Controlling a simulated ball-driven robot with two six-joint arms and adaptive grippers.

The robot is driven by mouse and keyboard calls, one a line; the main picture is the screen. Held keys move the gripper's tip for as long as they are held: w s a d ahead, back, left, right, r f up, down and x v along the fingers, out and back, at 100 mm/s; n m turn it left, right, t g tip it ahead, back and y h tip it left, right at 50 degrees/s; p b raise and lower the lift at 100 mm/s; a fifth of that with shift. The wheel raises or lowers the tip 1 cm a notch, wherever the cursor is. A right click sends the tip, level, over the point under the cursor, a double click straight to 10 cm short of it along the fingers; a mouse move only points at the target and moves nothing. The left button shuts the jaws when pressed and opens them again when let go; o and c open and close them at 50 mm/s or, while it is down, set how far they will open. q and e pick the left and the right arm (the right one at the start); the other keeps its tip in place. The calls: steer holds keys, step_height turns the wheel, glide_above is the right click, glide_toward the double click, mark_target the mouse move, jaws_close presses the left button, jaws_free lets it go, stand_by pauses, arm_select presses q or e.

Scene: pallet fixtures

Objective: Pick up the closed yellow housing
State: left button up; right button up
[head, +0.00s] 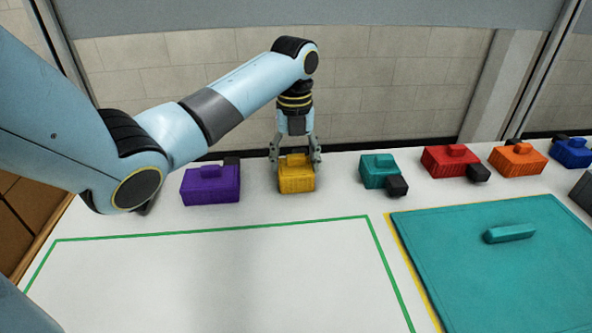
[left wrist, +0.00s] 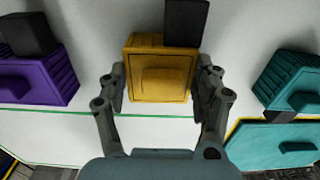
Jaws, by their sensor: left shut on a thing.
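The yellow housing (head: 297,180) stands in the row at the back of the white table, between a purple housing and a teal one. It has a raised block on top, and in the left wrist view the yellow housing (left wrist: 160,75) shows a dark block at its far right corner. My left gripper (head: 296,158) reaches down over it from above, with one finger on each side. My right gripper is not in view.
A purple housing (head: 211,184) is to the left; teal (head: 379,171), red (head: 450,161), orange (head: 518,160) and blue (head: 571,152) housings are to the right. A green-outlined area (head: 230,280) in front is empty. A teal panel with a handle (head: 500,265) lies at front right.

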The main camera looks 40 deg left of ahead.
mark_target(294, 156)
arm_select(q)
steer(key=shift+c, duration=0.6)
step_height(294, 156, up, 10)
steer(key=shift+r+p, duration=0.1)
steer(key=shift+p, duration=0.2)
